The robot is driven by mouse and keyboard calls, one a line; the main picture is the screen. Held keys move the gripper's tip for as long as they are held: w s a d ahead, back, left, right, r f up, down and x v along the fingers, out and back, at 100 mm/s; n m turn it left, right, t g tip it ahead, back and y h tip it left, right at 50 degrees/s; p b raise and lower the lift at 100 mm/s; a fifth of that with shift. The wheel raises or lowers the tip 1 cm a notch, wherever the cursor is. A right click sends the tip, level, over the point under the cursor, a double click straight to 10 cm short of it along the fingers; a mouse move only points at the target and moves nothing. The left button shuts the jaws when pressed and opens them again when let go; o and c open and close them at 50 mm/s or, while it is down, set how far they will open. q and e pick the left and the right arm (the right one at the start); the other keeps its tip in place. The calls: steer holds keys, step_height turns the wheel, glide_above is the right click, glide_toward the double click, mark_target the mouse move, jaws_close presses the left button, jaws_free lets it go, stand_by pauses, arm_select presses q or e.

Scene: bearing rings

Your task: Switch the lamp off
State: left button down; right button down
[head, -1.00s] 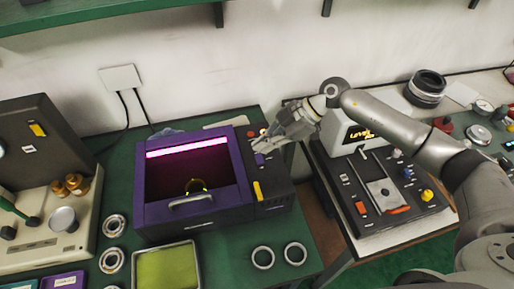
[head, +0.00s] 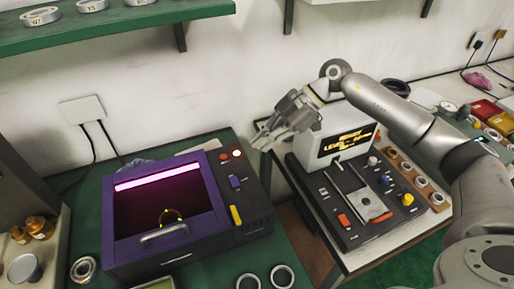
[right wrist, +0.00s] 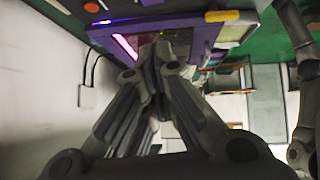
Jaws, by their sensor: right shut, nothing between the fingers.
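The purple lamp box (head: 118,243) stands on the green bench in the head view, with a pink lamp tube (head: 157,180) glowing inside its window. A ring (head: 171,216) with a yellow-green glow stands inside. Its dark control panel on the right has red and white buttons (head: 231,156), a purple switch (head: 235,182) and a yellow lever (head: 236,215). My right gripper (head: 262,143) is shut and empty, in the air just right of the buttons. In the right wrist view the closed fingers (right wrist: 160,52) point toward the purple box. My left gripper is not in view.
Two loose rings (head: 282,277) lie in front of the box. A green shelf (head: 130,22) hangs above at the left.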

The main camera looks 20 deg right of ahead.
steer(key=shift+w+r, duration=0.15)
steer(key=shift+w, duration=0.45)
steer(key=shift+a, duration=0.15)
steer(key=p, duration=0.3)
glide_above(237, 179)
steer(key=f, duration=0.7)
steer(key=shift+s+a, duration=0.25)
steer(key=shift+a, duration=0.05)
steer(key=f, duration=0.2)
steer(key=f+p, duration=0.1)
steer(key=shift+w+d+f, duration=0.2)
steer(key=shift+w+d, duration=0.05)
steer(key=shift+f, duration=0.3)
